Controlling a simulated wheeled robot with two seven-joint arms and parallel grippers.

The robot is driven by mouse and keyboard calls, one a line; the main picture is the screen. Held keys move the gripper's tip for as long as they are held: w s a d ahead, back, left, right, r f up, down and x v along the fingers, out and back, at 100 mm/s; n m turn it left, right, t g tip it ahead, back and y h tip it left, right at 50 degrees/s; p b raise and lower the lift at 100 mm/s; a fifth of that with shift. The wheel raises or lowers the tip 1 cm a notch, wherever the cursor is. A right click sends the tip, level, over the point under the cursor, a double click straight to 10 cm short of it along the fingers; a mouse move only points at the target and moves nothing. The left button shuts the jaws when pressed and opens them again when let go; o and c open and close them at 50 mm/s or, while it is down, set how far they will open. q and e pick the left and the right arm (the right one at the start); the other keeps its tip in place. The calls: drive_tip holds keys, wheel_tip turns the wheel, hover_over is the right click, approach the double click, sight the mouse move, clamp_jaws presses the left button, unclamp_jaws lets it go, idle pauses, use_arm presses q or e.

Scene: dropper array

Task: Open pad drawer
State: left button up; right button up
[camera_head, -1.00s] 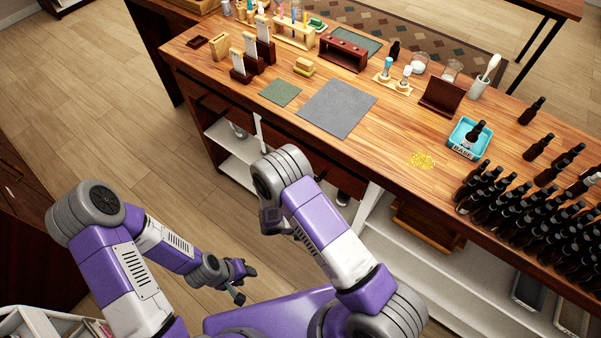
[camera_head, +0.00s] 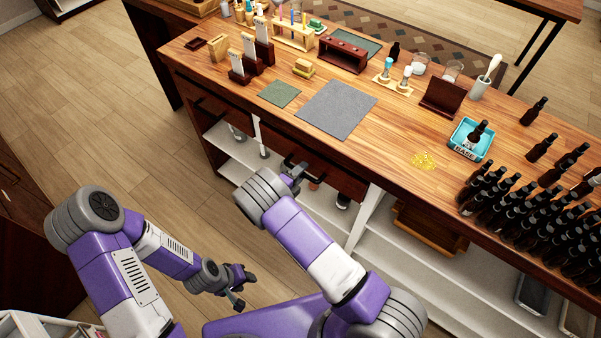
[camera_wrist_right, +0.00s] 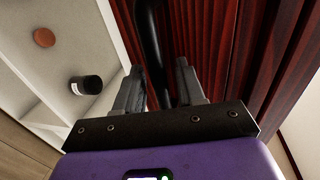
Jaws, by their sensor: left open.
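A dark red-brown drawer front (camera_head: 338,180) is under the counter's front edge, and it looks shut. In the head view my right gripper (camera_head: 296,178) is small at the drawer, partly hidden by my arm. My left gripper (camera_head: 240,287) is open and empty, low over the floor, away from the counter.
A second drawer (camera_head: 205,103) is further left under the wooden counter (camera_head: 390,130). Open white shelves (camera_head: 236,168) lie below, with a dark jar (camera_wrist_right: 87,85) on them. Many brown bottles (camera_head: 540,220) crowd the counter's right. A grey mat (camera_head: 337,108) lies above the drawer.

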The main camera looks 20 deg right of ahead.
drive_tip(key=shift+d, duration=0.1)
clamp_jaws()
idle(0.3)
